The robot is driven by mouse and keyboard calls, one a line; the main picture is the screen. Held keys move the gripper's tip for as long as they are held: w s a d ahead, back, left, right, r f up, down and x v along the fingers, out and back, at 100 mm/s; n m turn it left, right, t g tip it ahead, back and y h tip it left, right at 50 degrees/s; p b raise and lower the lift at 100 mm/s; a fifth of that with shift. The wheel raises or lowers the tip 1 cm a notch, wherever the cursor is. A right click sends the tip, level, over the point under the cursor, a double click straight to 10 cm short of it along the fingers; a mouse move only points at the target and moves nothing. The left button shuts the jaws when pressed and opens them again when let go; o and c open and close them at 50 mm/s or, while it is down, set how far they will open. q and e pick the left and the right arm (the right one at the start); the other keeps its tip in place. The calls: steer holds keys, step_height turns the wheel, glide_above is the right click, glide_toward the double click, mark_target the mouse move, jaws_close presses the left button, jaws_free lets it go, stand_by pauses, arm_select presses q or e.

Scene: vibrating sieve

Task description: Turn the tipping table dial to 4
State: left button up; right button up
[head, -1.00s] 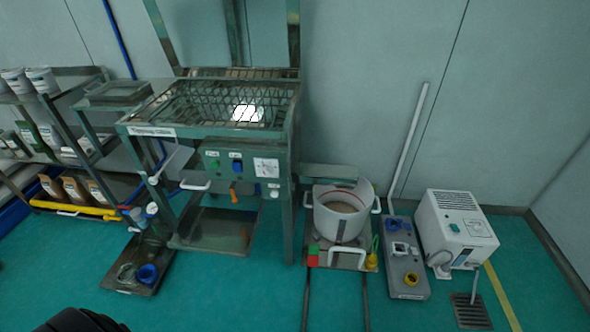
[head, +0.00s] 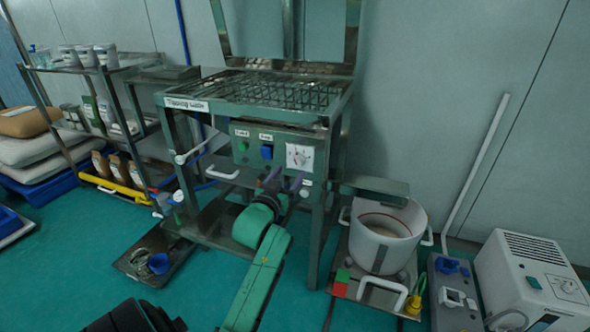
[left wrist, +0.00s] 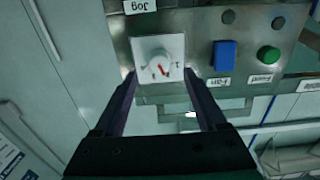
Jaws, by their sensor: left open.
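The tipping table (head: 195,104) is a green-grey steel frame with a mesh top and a front control panel. Its dial (head: 299,156) is a white knob on a white square plate at the panel's right. In the left wrist view the dial (left wrist: 158,64) appears upside down with a red pointer; I cannot read its setting surely. My left gripper (head: 284,181) is open and empty, just below and in front of the panel. In the left wrist view its fingertips (left wrist: 161,76) lie either side of the dial plate, apparently short of the knob.
A green button (head: 242,146) and blue switch (head: 266,152) sit left of the dial. A white bucket (head: 385,232) stands right of the table, with a white machine (head: 535,280) beyond. A shelf rack (head: 107,80) is at left.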

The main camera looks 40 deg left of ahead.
mark_target(296, 164)
arm_select(q)
steer(key=x, duration=0.5)
steer(key=shift+w, duration=0.1)
jaws_close()
arm_select(e)
steer(key=shift+w+a+r, duration=0.15)
steer(key=shift+w+r, duration=0.25)
steer(key=shift+r, duration=0.1)
